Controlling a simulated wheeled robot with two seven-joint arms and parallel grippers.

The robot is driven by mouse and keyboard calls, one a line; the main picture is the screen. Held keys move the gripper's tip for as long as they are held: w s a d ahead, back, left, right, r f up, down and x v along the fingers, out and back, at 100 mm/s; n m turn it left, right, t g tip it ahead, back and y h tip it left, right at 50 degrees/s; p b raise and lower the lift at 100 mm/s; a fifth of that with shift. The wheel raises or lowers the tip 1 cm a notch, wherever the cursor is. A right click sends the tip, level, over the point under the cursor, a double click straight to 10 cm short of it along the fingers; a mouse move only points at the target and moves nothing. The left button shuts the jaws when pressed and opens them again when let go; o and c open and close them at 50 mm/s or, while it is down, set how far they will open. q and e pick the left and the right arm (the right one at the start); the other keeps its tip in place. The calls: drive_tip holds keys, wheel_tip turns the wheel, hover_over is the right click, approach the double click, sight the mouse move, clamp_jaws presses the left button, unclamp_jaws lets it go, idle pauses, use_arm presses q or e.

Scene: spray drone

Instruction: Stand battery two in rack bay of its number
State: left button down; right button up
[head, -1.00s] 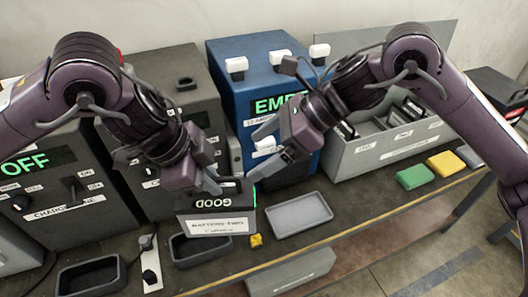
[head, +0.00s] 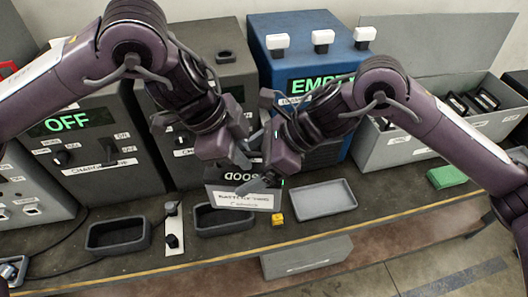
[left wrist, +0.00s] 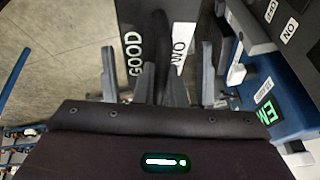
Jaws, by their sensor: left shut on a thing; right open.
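Battery two is a dark block with an upside-down GOOD readout and a white label (head: 243,201). It hangs upright below my left gripper (head: 240,162), which is shut on its top handle, above the bench near the front edge. In the left wrist view its GOOD and TWO markings show on the battery (left wrist: 152,25). My right gripper (head: 258,172) is open, close beside the left one at the battery's top right; I cannot tell whether it touches. The grey rack (head: 400,148) stands at the right with dark handled batteries in it; its bay numbers are unreadable.
A charger reading OFF (head: 75,150) stands at the left, a blue EMPTY box (head: 290,55) behind my arms. An empty grey tray (head: 325,200), a yellow block (head: 277,218), dark trays (head: 118,236) and a green block (head: 446,177) lie on the bench.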

use_arm(q)
drive_tip(key=shift+d+r, duration=0.1)
drive_tip(key=shift+r, duration=0.1)
use_arm(e)
drive_tip(key=shift+a+f, duration=0.15)
clamp_jaws()
use_arm(q)
drive_tip(key=c, duration=1.7)
unclamp_jaws()
drive_tip(key=shift+c, duration=0.2)
use_arm(e)
drive_tip(key=shift+w+a+r, duration=0.1)
drive_tip(key=shift+r, duration=0.2)
use_arm(q)
drive_tip(key=o, duration=0.3)
drive_tip(key=shift+f, duration=0.1)
drive_tip(key=shift+o, duration=0.2)
